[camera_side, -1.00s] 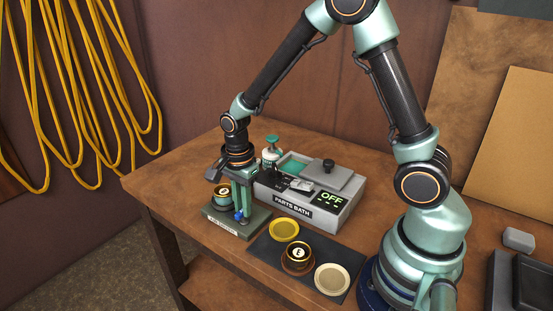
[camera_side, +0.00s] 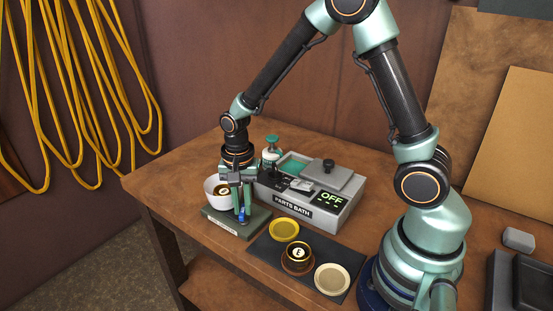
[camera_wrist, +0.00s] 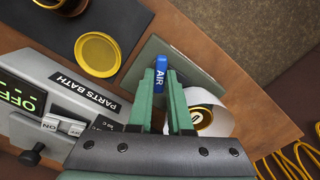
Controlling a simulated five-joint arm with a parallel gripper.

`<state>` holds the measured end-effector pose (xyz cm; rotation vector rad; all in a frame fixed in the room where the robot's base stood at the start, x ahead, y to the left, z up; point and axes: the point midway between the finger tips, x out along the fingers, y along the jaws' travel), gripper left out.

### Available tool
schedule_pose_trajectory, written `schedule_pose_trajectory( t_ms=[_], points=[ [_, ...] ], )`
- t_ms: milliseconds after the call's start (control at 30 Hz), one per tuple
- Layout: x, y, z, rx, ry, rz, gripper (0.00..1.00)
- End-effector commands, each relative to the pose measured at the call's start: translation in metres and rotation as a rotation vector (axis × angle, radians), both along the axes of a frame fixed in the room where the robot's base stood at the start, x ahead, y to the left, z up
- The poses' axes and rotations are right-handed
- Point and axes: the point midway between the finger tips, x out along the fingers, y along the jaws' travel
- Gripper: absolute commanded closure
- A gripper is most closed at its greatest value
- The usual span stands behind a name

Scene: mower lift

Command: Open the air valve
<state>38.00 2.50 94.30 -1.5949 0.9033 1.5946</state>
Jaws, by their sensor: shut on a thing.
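The air valve's blue handle, marked AIR (camera_wrist: 161,70), is between the green fingers of my gripper (camera_wrist: 158,88) in the wrist view. In the side view, the blue handle (camera_side: 242,217) shows at the tips of my gripper (camera_side: 239,207), which points down at the front of the green stand (camera_side: 222,226). My gripper is shut on the handle. The fingers hide part of it. A round dark and gold part (camera_side: 223,189) sits on the stand behind the fingers, with a white bowl-like shape (camera_side: 211,186) around it.
The grey parts bath (camera_side: 315,212), its display reading OFF, stands close to the right. A teal-topped bottle (camera_side: 271,150) is behind.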

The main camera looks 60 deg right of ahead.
Motion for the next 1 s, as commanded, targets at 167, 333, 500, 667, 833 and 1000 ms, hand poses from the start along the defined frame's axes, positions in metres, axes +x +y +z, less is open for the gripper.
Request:
schedule_pose_trajectory(
  t_ms=[167,333,500,667,833,1000],
  points=[
    [-0.0003,0.0007,0.0007,0.0,0.001,0.168,1.0],
    [-0.0004,0.0007,0.0008,0.0,0.001,0.33,1.0],
    [-0.0005,0.0008,0.0008,0.0,0.001,0.492,1.0],
    [-0.0005,0.0008,0.0009,0.0,0.001,0.64,1.0],
    [-0.0006,0.0008,0.0009,0.001,0.003,0.784,1.0],
    [-0.0007,0.0008,0.001,0.001,0.003,0.9,1.0]
  ],
)
